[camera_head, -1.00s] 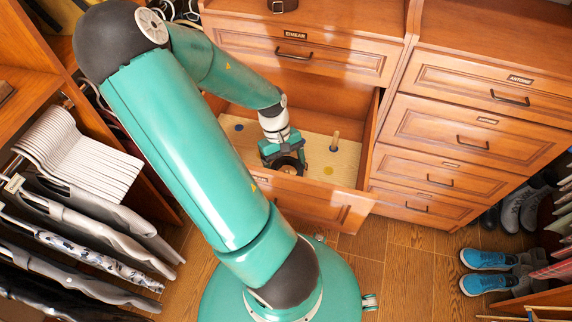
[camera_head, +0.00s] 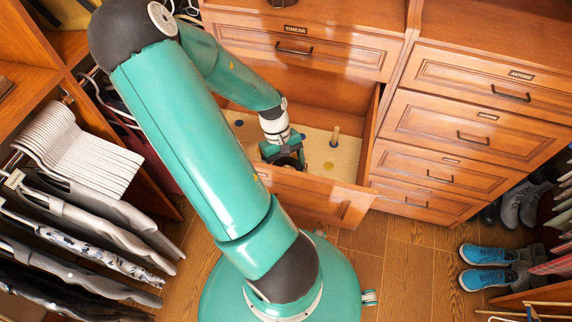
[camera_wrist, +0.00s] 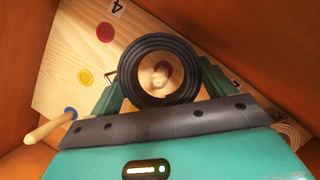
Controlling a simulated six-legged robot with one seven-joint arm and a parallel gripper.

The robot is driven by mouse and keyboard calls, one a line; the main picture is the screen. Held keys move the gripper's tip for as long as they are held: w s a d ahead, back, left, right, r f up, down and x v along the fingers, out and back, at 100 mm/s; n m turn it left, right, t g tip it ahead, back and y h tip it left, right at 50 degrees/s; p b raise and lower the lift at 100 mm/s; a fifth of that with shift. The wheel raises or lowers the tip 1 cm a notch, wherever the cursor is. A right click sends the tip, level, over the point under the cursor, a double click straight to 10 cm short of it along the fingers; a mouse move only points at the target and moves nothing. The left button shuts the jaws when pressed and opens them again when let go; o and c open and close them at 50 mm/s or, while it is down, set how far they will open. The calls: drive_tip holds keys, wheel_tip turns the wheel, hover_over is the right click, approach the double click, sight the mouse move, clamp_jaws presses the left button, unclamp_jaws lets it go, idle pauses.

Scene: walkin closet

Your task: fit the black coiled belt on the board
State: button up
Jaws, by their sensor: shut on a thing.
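The black coiled belt (camera_wrist: 129,72) is a flat ring of several turns, held between the fingers of my gripper (camera_wrist: 161,86). In the head view my gripper (camera_head: 284,152) is down inside the open drawer, over the board (camera_head: 347,151). The pale wooden board (camera_wrist: 60,60) has red (camera_wrist: 105,32), yellow (camera_wrist: 85,76) and blue (camera_wrist: 70,113) dots. The rounded end of a wooden peg (camera_wrist: 160,73) shows through the belt's centre. I cannot tell how far down the peg the belt sits. Another peg (camera_wrist: 48,129) stands by the blue dot and is bare.
The drawer's front panel (camera_head: 315,194) and side walls stand close around my gripper. A light brown coil (camera_wrist: 291,132) lies at lower right in the wrist view. Hangers with trousers (camera_head: 85,165) fill the left side. Shoes (camera_head: 487,268) are at the right; floor between is clear.

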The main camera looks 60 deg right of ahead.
drive_tip(key=shift+f, duration=0.85)
idle(0.3)
drive_tip(key=shift+f, duration=0.35)
drive_tip(key=shift+f, duration=0.35)
drive_tip(key=o, duration=1)
drive_tip(key=shift+r, duration=0.1)
drive_tip(key=v, duration=1.3)
drive_tip(key=shift+r, duration=0.35)
